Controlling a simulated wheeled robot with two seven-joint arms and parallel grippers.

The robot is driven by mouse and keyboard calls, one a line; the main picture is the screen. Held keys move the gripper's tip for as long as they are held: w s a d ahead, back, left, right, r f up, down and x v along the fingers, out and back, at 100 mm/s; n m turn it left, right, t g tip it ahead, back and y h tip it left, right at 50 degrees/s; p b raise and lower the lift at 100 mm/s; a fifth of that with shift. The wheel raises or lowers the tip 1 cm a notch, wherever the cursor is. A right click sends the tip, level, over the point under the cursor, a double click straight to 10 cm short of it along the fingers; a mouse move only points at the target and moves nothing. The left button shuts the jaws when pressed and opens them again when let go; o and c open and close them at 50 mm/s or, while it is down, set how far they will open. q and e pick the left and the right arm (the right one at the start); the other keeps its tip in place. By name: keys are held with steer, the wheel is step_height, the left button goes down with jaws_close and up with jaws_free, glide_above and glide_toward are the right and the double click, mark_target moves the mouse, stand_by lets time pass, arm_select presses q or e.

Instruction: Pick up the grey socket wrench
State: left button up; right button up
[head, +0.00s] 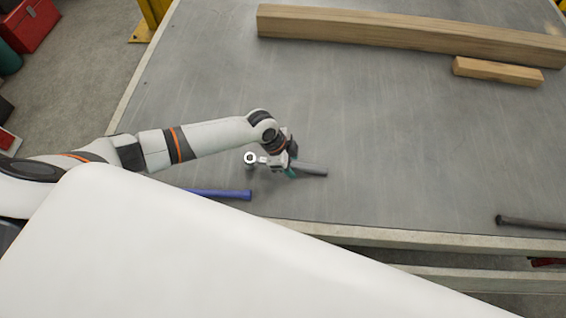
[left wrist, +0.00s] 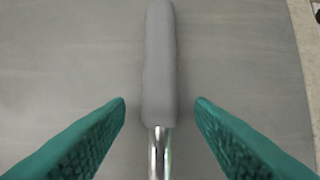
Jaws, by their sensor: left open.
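The grey socket wrench lies on the grey table top, its grey handle (head: 312,169) pointing right and its ring-shaped metal head (head: 250,158) to the left in the head view. My left gripper (head: 287,172) is over the middle of the wrench, its fingers partly hidden by the wrist. In the left wrist view the wrench (left wrist: 159,70) runs up the middle, between and beyond the two green fingertips of the left gripper (left wrist: 160,103). The fingers are apart, with a gap on each side of the shaft. My right gripper is not in view.
A blue-handled tool (head: 222,194) lies near the table's front edge, under my left arm. A dark bar-like tool (head: 528,223) is at the right. A long wooden beam (head: 400,33) and a short wood block (head: 497,71) lie at the back. The table's middle is clear.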

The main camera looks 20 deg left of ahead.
arm_select(q)
jaws_close()
step_height(320, 180, up, 10)
stand_by(0.7)
steer(key=shift+r, duration=0.1)
steer(key=c, duration=0.8)
jaws_free()
jaws_close()
